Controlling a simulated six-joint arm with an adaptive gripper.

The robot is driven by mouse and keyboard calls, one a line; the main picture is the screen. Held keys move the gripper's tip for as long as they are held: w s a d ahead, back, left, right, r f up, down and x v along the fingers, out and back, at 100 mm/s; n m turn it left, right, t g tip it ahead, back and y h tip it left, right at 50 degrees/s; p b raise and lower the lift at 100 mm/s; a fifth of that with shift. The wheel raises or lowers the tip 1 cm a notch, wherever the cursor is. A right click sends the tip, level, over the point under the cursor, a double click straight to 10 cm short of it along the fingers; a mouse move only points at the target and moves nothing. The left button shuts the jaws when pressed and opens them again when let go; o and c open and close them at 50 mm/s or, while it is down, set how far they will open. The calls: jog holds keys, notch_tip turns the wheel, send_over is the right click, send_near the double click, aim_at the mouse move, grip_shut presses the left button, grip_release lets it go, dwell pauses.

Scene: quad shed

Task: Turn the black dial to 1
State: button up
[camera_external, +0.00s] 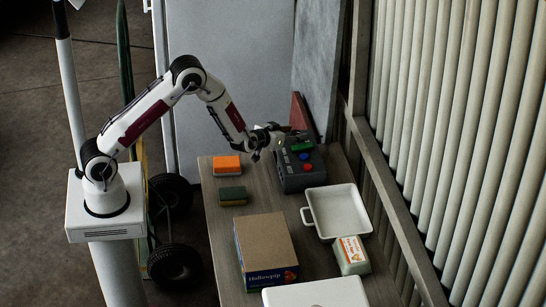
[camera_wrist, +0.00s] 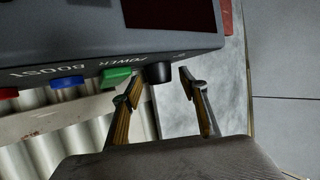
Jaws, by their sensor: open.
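The black dial (camera_wrist: 158,73) sits on the front edge of a dark grey control box (camera_wrist: 85,22), which shows upside down in the wrist view. My gripper (camera_wrist: 160,80) is open, with one fingertip on each side of the dial; I see a gap on the right, and the left fingertip is by the green button (camera_wrist: 115,76). Whether either finger touches the dial I cannot tell. In the external view my gripper (camera_external: 278,138) is at the far end of the box (camera_external: 299,178), and the dial cannot be made out. The dial's setting is not readable.
Blue (camera_wrist: 67,81) and red (camera_wrist: 8,93) buttons sit beside the green one. Orange (camera_external: 227,165) and green (camera_external: 233,196) sponges, a white tray (camera_external: 313,226), a brown-topped carton (camera_external: 264,240) and a small package (camera_external: 351,255) stand on the table. A ribbed wall (camera_external: 450,130) borders the right.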

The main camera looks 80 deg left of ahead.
jog(key=shift+x, duration=0.85)
jog(key=c, duration=1.1)
jog(key=shift+a+m+t+h, duration=0.1)
jog(key=shift+m+t+h, duration=0.5)
jog(key=shift+m+h, duration=0.9)
jog(key=shift+m+t+h, duration=0.6)
jog(key=shift+m+h, duration=0.8)
jog(key=shift+h, duration=0.2)
jog(key=shift+m+h, duration=1.6)
jog(key=shift+h, duration=0.2)
jog(key=shift+m+h, duration=0.5)
jog(key=shift+h, duration=0.1)
jog(key=shift+m+h, duration=0.7)
jog(key=shift+h, duration=0.1)
